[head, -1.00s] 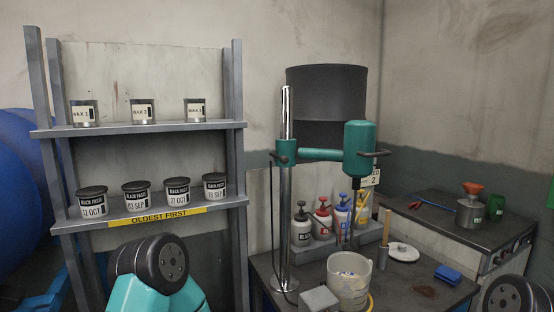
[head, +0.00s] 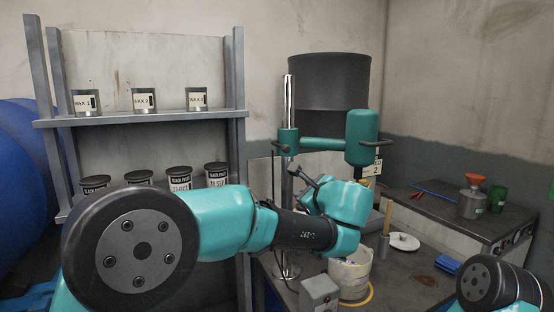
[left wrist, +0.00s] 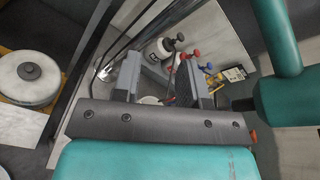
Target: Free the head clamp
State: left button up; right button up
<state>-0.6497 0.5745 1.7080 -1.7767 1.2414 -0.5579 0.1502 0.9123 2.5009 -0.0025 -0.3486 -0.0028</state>
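The head clamp (head: 288,140) is a teal collar with a dark lever on the chrome column (head: 289,100). A teal arm joins it to the mixer head (head: 361,138), which also has a dark handle. My left gripper (head: 308,183) is just below the clamp and nearer the camera, partly hidden by my own wrist. In the left wrist view its two grey fingers (left wrist: 162,82) stand apart, with nothing held between them. A teal body (left wrist: 285,45), probably the mixer head, fills the right of that view. My right gripper is out of view.
A shelf (head: 150,119) with wax tins and black paste tins stands at left, partly behind my arm. A white bucket (head: 350,274) and a grey box (head: 319,293) stand on the bench below. A second bench (head: 440,215) holds a funnelled can (head: 472,200).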

pick_arm(q)
jog(key=t+y, duration=0.2)
send_near(283, 147)
jog(key=d+v, duration=0.1)
jog(key=v, duration=0.4)
jog(key=shift+w+a+f, duration=0.15)
jog(key=shift+f, duration=0.15)
jog(key=x, duration=1.7)
jog(key=shift+w, duration=0.3)
grip_shut()
